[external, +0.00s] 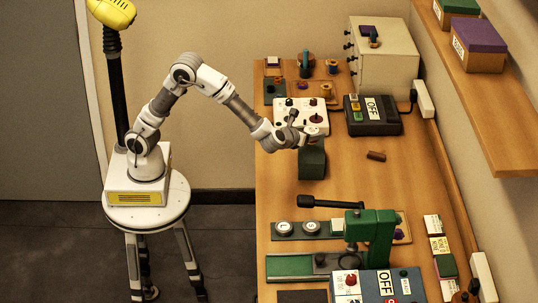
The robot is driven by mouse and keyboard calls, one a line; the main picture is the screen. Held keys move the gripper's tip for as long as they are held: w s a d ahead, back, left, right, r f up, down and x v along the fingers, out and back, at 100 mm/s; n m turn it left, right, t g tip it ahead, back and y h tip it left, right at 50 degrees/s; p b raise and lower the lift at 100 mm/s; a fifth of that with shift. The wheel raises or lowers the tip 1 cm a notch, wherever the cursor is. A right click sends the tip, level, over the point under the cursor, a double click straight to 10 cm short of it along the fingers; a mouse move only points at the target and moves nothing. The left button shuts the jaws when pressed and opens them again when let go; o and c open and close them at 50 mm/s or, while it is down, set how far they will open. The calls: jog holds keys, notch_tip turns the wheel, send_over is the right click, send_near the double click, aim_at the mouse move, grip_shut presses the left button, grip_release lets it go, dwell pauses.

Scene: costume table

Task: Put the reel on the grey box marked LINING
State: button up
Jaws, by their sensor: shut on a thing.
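My gripper (314,132) is over the left half of the table, just above a dark green block (312,161). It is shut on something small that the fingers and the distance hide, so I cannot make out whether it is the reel. Several small reels or spools stand at the back, among them an orange one (326,91). Small labelled boxes (438,246) line the right edge of the table. Their print is too small to read, and I cannot pick out a grey box marked LINING.
A white panel with knobs (287,118) lies behind my gripper. A black OFF unit (371,121) and a cream cabinet (384,62) stand at the back right. A green press (372,233) stands in front. A brown piece (376,156) lies on the fairly clear middle table.

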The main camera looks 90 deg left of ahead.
aim_at(312, 149)
jog(key=shift+w+a+f, duration=0.15)
jog(key=shift+a+f, duration=0.1)
jog(key=shift+f, duration=0.2)
jog(key=shift+f+b, duration=0.5)
jog(key=shift+f, duration=1.2)
jog(key=shift+f, duration=0.15)
jog(key=o, duration=1.4)
